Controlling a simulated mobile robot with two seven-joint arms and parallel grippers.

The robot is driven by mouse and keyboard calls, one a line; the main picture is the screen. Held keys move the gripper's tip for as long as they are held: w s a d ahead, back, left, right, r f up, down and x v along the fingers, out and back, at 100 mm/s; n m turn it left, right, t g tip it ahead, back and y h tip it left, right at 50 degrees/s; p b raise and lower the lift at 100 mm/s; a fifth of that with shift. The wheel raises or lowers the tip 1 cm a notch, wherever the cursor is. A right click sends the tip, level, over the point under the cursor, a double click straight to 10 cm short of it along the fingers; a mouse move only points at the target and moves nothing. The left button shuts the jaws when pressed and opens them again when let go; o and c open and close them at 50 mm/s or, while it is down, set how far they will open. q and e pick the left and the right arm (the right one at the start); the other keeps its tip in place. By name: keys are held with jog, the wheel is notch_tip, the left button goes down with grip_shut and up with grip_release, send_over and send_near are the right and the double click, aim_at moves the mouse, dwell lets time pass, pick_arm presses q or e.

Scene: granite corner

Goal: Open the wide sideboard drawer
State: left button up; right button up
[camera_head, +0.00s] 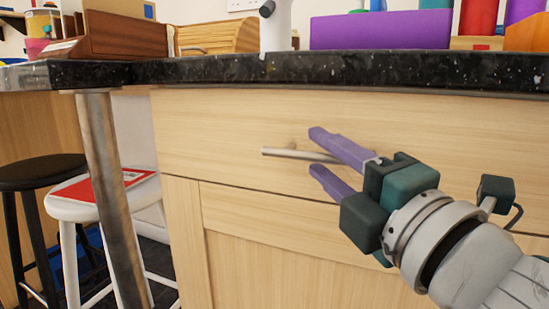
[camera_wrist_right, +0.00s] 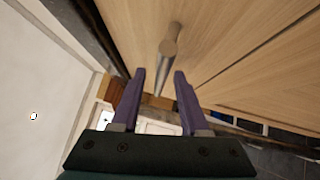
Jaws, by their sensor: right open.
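The wide sideboard drawer (camera_head: 230,130) is a pale wood front just under the dark granite top, and it looks shut. Its handle (camera_head: 290,153) is a thin metal bar, partly hidden behind my right gripper. My right gripper (camera_head: 313,153) has purple fingers and is open, with its fingertips at the handle. In the right wrist view the handle (camera_wrist_right: 170,50) runs in line with the gap between the open fingers (camera_wrist_right: 160,75), its lower end between the tips. I cannot tell whether the fingers touch it. My left gripper is not in view.
The granite top (camera_head: 350,68) overhangs the drawer. A metal post (camera_head: 105,190) stands left of it. A black stool (camera_head: 40,172) and a white stool (camera_head: 75,210) with a red book (camera_head: 100,186) stand at the left. A purple box (camera_head: 380,30) stands on the top.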

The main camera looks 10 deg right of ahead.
jog(key=shift+w, duration=0.2)
grip_shut()
dwell(0.3)
dwell(1.1)
